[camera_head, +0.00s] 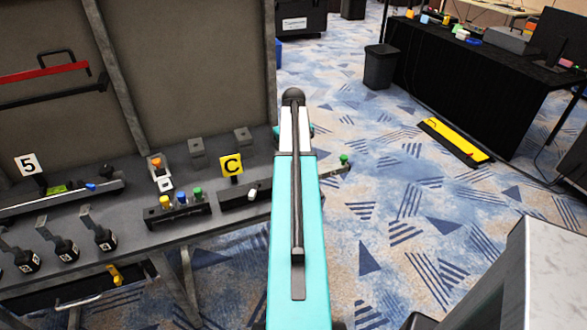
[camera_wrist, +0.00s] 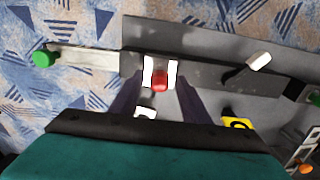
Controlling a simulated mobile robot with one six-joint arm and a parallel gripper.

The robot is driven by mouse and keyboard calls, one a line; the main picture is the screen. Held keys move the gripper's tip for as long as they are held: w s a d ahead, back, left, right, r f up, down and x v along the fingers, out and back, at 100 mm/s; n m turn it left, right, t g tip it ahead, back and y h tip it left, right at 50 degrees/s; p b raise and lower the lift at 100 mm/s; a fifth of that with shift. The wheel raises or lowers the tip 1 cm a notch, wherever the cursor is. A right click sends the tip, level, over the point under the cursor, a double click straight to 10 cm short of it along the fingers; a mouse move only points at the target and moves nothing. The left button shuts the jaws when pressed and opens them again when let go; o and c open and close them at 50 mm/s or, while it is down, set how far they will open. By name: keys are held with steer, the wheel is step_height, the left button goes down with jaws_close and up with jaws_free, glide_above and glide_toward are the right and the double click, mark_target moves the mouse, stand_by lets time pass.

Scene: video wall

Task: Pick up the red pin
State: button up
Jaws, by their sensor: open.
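The red pin (camera_wrist: 159,80) shows in the wrist view, by the dark strip on the bench. It lies between the two white-tipped fingers of my gripper (camera_wrist: 160,73), which are open on either side of it. Whether either finger touches it I cannot tell. In the head view my arm hides the red pin and the fingers.
A white pin (camera_head: 252,193) lies on the dark strip, and a green knob (camera_head: 343,158) is at the end of a light bar. A yellow "C" sign (camera_head: 231,167) stands close by. A holder (camera_head: 178,211) carries coloured pins. A panel (camera_head: 185,70) rises behind the bench.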

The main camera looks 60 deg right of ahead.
steer(key=shift+f, duration=0.4)
jaws_close()
stand_by(0.4)
steer(key=shift+r, duration=0.15)
step_height(320, 180, up, 8)
steer(key=shift+d+f+b, duration=0.1)
steer(key=shift+b, duration=0.65)
steer(key=shift+r, duration=1)
